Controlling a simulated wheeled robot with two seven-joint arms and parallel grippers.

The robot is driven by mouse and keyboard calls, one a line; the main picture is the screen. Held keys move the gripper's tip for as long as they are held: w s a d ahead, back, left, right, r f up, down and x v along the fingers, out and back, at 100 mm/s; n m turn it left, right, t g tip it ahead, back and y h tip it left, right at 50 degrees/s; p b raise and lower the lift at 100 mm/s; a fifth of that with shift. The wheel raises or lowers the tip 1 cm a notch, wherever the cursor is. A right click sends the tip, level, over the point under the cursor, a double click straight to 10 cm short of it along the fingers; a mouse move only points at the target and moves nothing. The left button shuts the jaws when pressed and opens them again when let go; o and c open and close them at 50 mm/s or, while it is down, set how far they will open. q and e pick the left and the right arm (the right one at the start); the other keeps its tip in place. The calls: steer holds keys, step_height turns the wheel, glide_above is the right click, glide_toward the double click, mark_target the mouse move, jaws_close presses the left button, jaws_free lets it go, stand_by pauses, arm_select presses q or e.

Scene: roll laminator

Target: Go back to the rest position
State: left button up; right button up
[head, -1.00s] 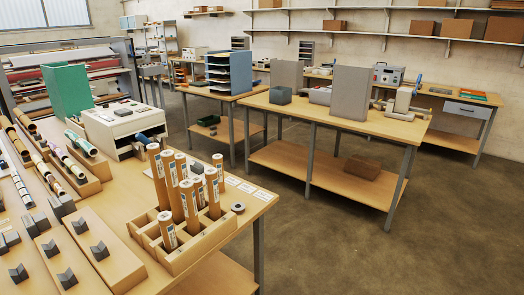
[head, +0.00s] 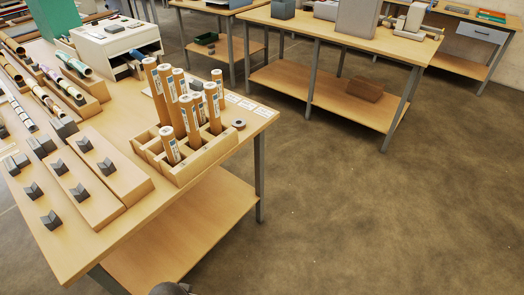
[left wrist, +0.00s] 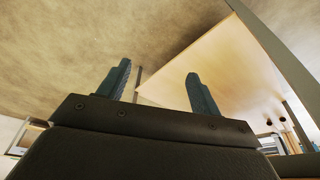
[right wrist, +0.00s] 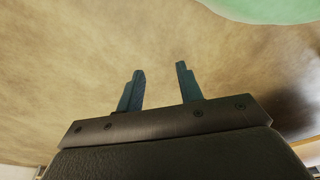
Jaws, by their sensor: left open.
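My left gripper (left wrist: 158,68) shows in the left wrist view with its two dark fingers apart and nothing between them. Beyond it are the floor and a pale wooden panel with a grey leg, seen at a slant. My right gripper (right wrist: 160,68) shows in the right wrist view, also with its fingers apart and empty, against bare floor. Neither gripper can be made out in the head view. Only a small dark piece shows at its bottom edge.
A wooden table (head: 75,235) stands close on the left. It carries a wooden rack (head: 190,165) of brown tubes, a white machine (head: 115,42) and several rolls in holders. A second table (head: 330,35) stands behind. The floor (head: 370,220) at the right is clear.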

arm_select(q)
step_height(320, 180, down, 26)
steer(key=d+g, duration=0.1)
steer(key=s+f, duration=0.3)
steer(key=f, duration=0.6)
steer(key=s+f+b, duration=0.1)
steer(key=s+f, duration=0.3)
steer(key=f, duration=0.4)
steer(key=shift+s+d+f+g, duration=0.2)
steer(key=shift+s+f+g, duration=0.1)
steer(key=shift+f, duration=0.1)
arm_select(e)
steer(key=shift+w+a+r, duration=0.15)
steer(key=shift+a+r, duration=0.5)
steer(key=shift+r, duration=0.05)
steer(key=shift+w+a+r, duration=0.15)
steer(key=shift+a+r, duration=0.45)
steer(key=shift+r, duration=0.1)
steer(key=shift+w+d, duration=0.1)
